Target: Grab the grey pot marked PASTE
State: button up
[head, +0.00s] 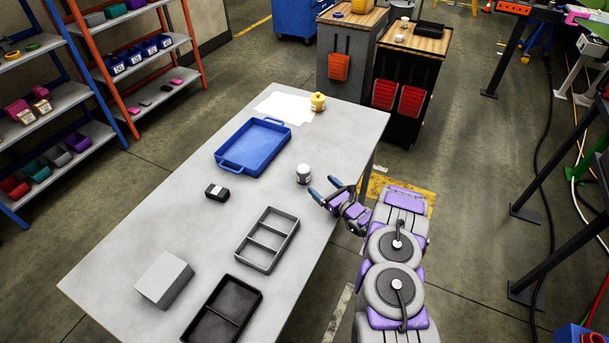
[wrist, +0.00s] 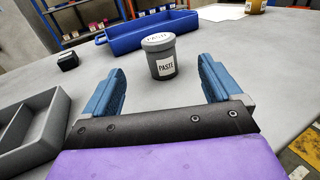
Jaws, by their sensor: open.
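The grey pot marked PASTE (wrist: 161,58) stands upright on the grey table, with its label facing me in the wrist view. In the head view the pot (head: 303,174) is near the table's right edge, just beyond my gripper (head: 323,191). My gripper (wrist: 161,88) is open, with its blue fingers apart. The pot shows between the fingers but farther ahead, and I see no contact. Nothing is held.
A blue tray (head: 219,160) lies behind the pot. A small black box (head: 217,192), a grey divided tray (head: 240,259), a black tray (head: 256,306) and a grey block (head: 164,279) are on the table (head: 140,240). A yellow pot (head: 318,102) stands at the far end.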

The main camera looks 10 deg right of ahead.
aim_at(302, 167)
jog(key=x, duration=0.4)
jog(key=a+b+x, duration=0.1)
jog(key=x, duration=0.1)
jog(key=shift+a+f, duration=0.1)
jog(key=shift+w+a, duration=0.1)
jog(key=shift+w, duration=0.7)
jog(key=x, duration=0.1)
jog(key=b+x, duration=0.1)
jog(key=x, duration=0.2)
jog(key=shift+w+r, duration=0.1)
jog(key=shift+r, duration=0.2)
jog(key=shift+w+a, duration=0.1)
jog(key=shift+w, duration=0.05)
jog(key=shift+d, duration=0.25)
jog(key=c, duration=0.5)
jog(key=shift+a, duration=0.15)
jog(key=c, duration=0.7)
jog(key=shift+r, duration=0.15)
